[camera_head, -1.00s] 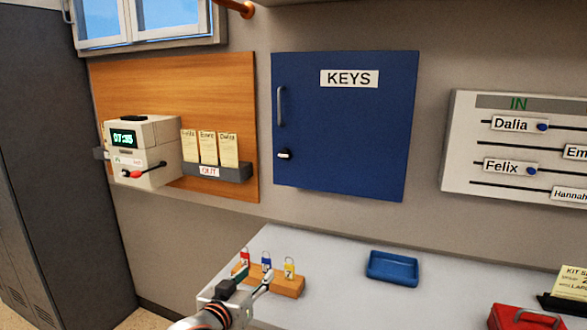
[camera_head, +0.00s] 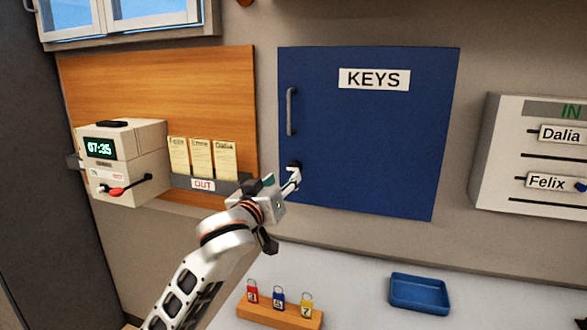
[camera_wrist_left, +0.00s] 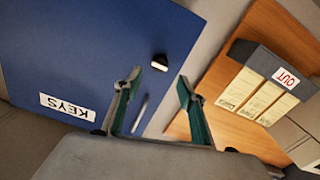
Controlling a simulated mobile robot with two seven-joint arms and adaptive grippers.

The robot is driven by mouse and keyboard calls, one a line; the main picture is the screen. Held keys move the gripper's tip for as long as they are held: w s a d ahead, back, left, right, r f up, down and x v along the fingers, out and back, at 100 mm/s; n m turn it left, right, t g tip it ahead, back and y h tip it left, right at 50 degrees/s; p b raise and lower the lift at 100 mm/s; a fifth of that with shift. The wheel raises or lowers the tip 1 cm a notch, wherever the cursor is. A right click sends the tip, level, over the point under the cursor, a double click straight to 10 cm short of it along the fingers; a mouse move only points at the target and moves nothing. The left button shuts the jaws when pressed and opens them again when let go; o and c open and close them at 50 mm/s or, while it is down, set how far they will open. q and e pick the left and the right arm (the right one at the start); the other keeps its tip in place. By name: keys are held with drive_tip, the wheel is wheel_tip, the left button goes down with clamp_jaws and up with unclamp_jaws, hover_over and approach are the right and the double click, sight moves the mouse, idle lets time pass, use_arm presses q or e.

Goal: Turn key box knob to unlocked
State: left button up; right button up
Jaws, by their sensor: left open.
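The blue key box (camera_head: 380,140) with the KEYS label hangs on the wall, its door shut. Its small knob (camera_head: 295,166) sits low near the door's left edge, below the upright grey handle (camera_head: 291,111). My left gripper (camera_head: 287,192) is raised in front of the knob and partly overlaps it. In the left wrist view the knob (camera_wrist_left: 159,62) shows as a pale bar on a dark base, beyond the open fingertips (camera_wrist_left: 159,82) and roughly between them. Nothing is between the fingers. The handle also shows in that view (camera_wrist_left: 140,113). My right gripper is not in view.
To the left are a wooden board (camera_head: 160,85), a card rack marked OUT (camera_head: 203,184) and a time clock (camera_head: 120,155). Below, the counter (camera_head: 350,285) holds a padlock block (camera_head: 280,311) and a blue tray (camera_head: 419,293). A name board (camera_head: 530,150) hangs right.

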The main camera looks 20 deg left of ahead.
sight(292, 170)
use_arm(q)
drive_tip(key=w, duration=0.7)
drive_tip(key=shift+w+d+p, duration=0.15)
drive_tip(key=shift+p, duration=0.2)
drive_tip(key=c, duration=1.1)
